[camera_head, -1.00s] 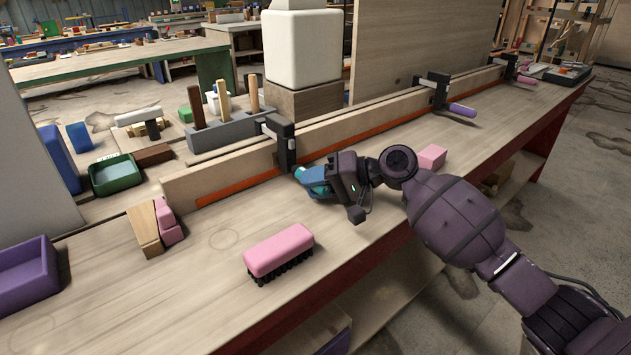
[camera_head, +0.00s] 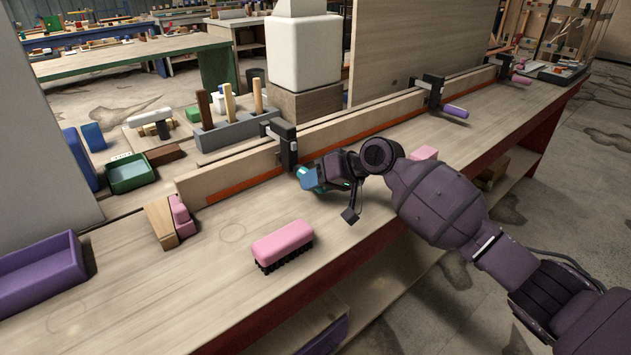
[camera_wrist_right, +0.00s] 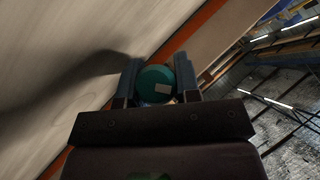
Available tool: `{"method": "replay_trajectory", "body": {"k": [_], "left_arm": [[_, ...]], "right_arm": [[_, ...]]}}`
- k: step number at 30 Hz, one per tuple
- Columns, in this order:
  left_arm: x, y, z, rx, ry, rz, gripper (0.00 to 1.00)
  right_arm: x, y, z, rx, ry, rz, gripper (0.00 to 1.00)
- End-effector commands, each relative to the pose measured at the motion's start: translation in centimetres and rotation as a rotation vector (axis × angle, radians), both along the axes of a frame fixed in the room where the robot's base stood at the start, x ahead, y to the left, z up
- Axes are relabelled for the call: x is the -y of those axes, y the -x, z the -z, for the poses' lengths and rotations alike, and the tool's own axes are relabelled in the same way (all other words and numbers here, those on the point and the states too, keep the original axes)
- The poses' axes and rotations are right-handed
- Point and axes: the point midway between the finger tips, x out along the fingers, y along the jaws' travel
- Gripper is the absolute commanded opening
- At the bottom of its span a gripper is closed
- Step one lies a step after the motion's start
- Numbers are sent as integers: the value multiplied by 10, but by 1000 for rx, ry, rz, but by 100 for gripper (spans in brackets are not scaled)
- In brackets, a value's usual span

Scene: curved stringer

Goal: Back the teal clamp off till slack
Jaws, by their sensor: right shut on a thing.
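The teal clamp handle (camera_head: 306,178) sticks out from the black clamp (camera_head: 285,142) on the wooden stringer board (camera_head: 240,171). My right gripper (camera_head: 318,177) is shut on the teal handle, and it hides part of it. In the right wrist view the handle's round teal end (camera_wrist_right: 155,84) sits between the two fingers of my right gripper (camera_wrist_right: 158,80). Whether the clamp's jaw still presses on the board cannot be seen. My left gripper is not in view.
A pink brush (camera_head: 283,245) lies on the bench in front of the clamp. Two other clamps, one with a purple handle (camera_head: 455,111), stand further right along the board. A purple bin (camera_head: 40,275) is at the left. A pink block (camera_head: 424,153) lies behind my right arm.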

Motion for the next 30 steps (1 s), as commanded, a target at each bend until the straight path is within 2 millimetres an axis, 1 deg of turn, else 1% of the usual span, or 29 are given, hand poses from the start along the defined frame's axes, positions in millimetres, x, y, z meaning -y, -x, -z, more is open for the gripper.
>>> {"method": "replay_trajectory", "body": {"k": [8, 9, 14, 23, 26, 30], "left_arm": [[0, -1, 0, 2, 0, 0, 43], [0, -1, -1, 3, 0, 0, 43], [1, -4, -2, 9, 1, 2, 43], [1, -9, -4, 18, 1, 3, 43], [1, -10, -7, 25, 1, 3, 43], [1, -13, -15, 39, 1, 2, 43]], "right_arm": [[1, -1, -1, 1, 0, 2, 7], [1, -1, -1, 1, 0, 2, 32], [0, -1, -1, 1, -1, 1, 56], [1, 0, -2, 1, 0, 1, 56], [7, 2, -7, 3, 0, 2, 56], [22, 9, -21, 6, 1, 1, 56]]}}
